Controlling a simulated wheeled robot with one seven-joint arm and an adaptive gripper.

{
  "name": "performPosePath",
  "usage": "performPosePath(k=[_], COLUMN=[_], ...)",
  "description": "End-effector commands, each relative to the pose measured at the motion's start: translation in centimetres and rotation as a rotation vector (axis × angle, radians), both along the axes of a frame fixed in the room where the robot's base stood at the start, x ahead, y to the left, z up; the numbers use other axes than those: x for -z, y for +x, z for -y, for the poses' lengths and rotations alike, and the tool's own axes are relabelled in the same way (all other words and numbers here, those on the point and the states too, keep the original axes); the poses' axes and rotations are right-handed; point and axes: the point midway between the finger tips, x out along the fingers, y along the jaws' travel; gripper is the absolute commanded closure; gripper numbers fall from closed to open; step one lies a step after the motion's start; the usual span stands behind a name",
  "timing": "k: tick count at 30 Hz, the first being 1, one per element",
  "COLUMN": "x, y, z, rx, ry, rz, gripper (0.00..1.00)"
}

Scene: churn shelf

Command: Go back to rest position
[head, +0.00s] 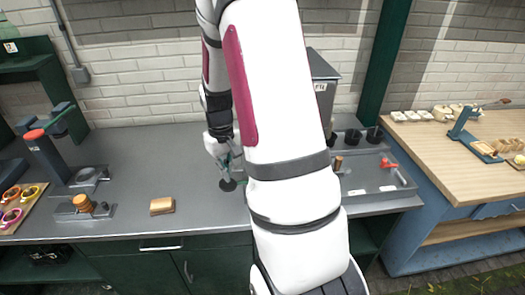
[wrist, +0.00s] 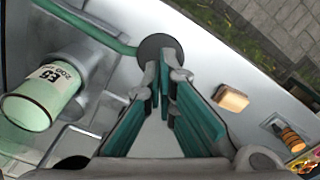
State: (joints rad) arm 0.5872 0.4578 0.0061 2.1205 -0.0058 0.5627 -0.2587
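My gripper (wrist: 161,70) points down at the grey counter (head: 130,140). Its teal-padded fingers come together at the tips and look shut, with nothing clearly held between them. A dark round disc (wrist: 158,46) lies just beyond the fingertips; a green bar (wrist: 95,27) runs up to it. My arm hides the middle of the counter.
A pale green labelled cylinder (wrist: 45,98) is beside the fingers. A tan block (head: 162,206) lies on the counter, left of my gripper. A red-topped device (head: 45,155) stands farther left. Dark cups (head: 353,136) stand right of my arm, near a wooden-topped table (head: 440,150).

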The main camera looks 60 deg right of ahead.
Motion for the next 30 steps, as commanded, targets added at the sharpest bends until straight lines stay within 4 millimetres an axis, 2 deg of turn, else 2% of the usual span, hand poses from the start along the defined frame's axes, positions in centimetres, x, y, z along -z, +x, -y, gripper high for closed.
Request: performPosePath(k=[20,23,26,30], x=[-0.3,-1.4,-3.8,-8.2], y=[0.1,0.5,1.4,2.1], z=[-0.1,-0.8,-2.4,-6.0], rx=[-0.001,-0.010,-0.033,-0.075], ry=[-0.001,-0.009,-0.028,-0.055], rz=[0.002,0.015,0.046,0.103], gripper=[1.00,1.00,1.00,1.00])
